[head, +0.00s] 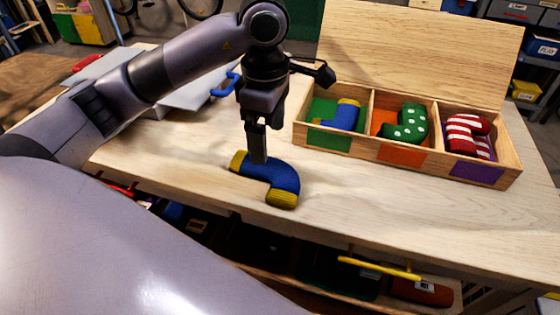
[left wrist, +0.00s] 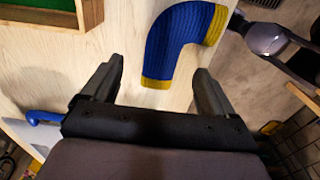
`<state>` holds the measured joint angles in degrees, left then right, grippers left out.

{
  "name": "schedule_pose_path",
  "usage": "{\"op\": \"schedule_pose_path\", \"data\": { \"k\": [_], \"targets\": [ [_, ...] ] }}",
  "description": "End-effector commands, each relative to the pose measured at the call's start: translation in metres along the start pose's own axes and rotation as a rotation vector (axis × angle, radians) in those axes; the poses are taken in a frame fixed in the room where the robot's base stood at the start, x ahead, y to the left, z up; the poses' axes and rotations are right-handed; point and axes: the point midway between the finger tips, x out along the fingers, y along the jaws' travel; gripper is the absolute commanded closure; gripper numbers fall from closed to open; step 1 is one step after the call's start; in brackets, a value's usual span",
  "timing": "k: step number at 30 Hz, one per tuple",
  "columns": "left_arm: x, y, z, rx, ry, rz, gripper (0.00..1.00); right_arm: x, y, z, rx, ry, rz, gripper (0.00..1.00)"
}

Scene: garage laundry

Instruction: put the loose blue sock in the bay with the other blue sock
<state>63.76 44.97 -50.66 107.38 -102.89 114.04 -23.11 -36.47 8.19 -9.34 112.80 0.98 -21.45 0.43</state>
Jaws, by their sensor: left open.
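The loose blue sock (head: 276,177) with yellow ends lies bent on the wooden table near its front edge. My left gripper (head: 258,153) is above its back left part, pointing down. In the left wrist view my left gripper (left wrist: 155,85) is open, and the loose blue sock (left wrist: 178,42) shows ahead of and partly between the fingers, not gripped. The other blue sock (head: 344,115) lies in the left bay (head: 317,108) of a wooden box, which has a green lining and green front label. My right gripper is not in view.
The middle bay (head: 384,121) holds a green dotted sock (head: 406,124), and the right bay (head: 476,170) a red-and-white striped sock (head: 466,131). A tall wooden board (head: 420,50) stands behind the box. A grey object with a blue handle (head: 224,86) lies behind my arm. The table's front right is clear.

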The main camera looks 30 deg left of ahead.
Motion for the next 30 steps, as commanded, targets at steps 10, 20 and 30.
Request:
{"op": "schedule_pose_path", "data": {
  "k": [10,20,30],
  "targets": [
    [0.042,-0.002,0.0,0.001,0.0,-0.006,0.13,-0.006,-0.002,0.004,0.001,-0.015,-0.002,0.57],
    [0.068,-0.001,0.001,0.001,-0.003,-0.001,0.13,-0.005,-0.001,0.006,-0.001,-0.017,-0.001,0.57],
    [0.067,-0.001,0.001,0.002,-0.003,-0.002,0.73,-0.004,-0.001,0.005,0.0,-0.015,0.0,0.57]
  ]
}}
